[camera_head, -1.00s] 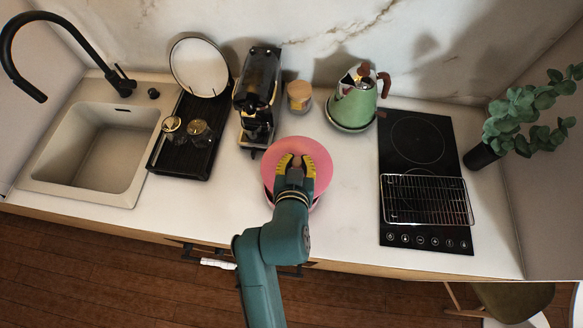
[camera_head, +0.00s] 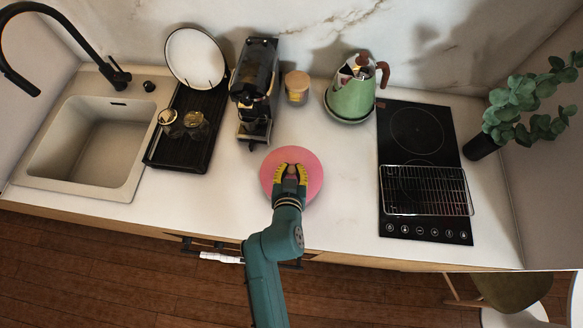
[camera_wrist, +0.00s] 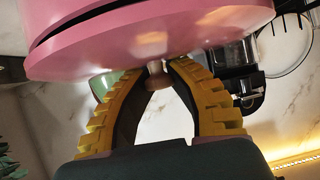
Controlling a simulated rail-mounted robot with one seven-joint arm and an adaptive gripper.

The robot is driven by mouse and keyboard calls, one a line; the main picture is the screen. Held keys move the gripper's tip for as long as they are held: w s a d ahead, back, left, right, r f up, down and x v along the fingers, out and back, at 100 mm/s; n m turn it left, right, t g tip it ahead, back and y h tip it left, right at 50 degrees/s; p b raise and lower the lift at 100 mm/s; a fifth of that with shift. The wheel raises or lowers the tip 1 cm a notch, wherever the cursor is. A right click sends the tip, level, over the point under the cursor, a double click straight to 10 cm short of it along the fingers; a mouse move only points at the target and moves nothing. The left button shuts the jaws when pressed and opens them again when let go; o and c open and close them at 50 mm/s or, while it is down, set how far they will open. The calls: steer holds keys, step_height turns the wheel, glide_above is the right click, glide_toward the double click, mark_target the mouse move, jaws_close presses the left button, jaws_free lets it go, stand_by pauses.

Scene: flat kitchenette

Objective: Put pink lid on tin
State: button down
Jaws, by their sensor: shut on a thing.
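The pink lid (camera_head: 308,172) is a round disc at the middle of the counter's front part in the head view. My gripper (camera_head: 291,170) is above it, with its yellow-edged fingers shut on the lid's small knob. In the wrist view, the fingertips (camera_wrist: 158,66) meet around the pale knob under the lid (camera_wrist: 150,45). A dark slit at upper left there separates two pink parts, apparently the lid and the tin (camera_wrist: 60,12). I cannot tell whether the lid is fully seated. In the head view the lid hides the tin.
The coffee machine (camera_head: 254,88) and a wooden-lidded jar (camera_head: 297,86) stand behind. The green kettle (camera_head: 352,98) is at back right. The black hob with a wire rack (camera_head: 425,190) is right; the black tray (camera_head: 180,150) and sink (camera_head: 85,150) are left. Counter beside the lid is clear.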

steer(key=shift+f, duration=0.35)
steer(key=c, duration=1)
jaws_free()
